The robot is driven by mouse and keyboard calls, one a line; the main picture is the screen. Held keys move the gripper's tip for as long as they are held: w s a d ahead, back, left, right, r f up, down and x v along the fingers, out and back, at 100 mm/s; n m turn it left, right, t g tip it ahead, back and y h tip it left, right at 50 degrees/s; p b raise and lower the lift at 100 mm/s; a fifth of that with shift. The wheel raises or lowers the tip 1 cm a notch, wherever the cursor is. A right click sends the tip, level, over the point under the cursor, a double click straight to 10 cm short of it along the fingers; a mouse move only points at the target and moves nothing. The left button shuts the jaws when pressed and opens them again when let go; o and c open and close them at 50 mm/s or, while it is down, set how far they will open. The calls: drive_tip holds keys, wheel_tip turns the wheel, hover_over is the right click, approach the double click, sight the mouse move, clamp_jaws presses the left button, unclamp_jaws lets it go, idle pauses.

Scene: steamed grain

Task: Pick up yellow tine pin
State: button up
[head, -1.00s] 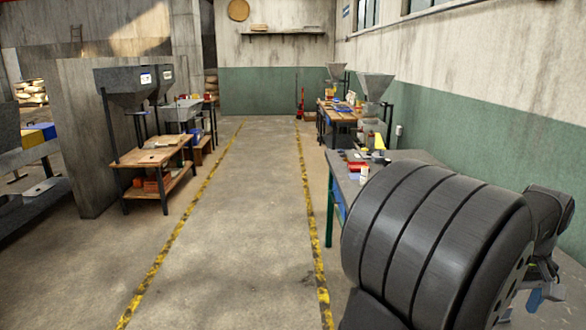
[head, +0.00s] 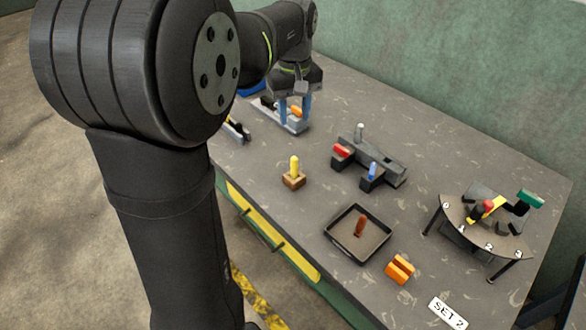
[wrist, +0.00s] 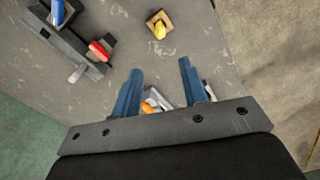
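A yellow pin (head: 294,166) stands upright in a small wooden block (head: 293,181) near the table's front edge. In the wrist view the yellow pin (wrist: 159,30) and its block (wrist: 164,18) lie beyond my fingertips, at the top middle. My gripper (head: 295,117) is behind the pin in the head view, above a grey tool with an orange part (head: 296,112). In the wrist view my gripper (wrist: 158,66) shows two blue fingers spread apart with nothing held between them. The orange part (wrist: 149,107) shows beneath them.
A dark fixture (head: 381,160) with red and blue pins stands right of the wooden block. A black tray (head: 330,236) holds a brown pin. An orange block (head: 400,269) and a raised round stand (head: 507,246) are farther right. Bare tabletop surrounds the wooden block.

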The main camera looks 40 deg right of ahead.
sight(294, 165)
wheel_tip(294, 165, down, 18)
drive_tip(key=m, duration=1.3)
drive_tip(key=shift+m, duration=0.4)
clamp_jaws()
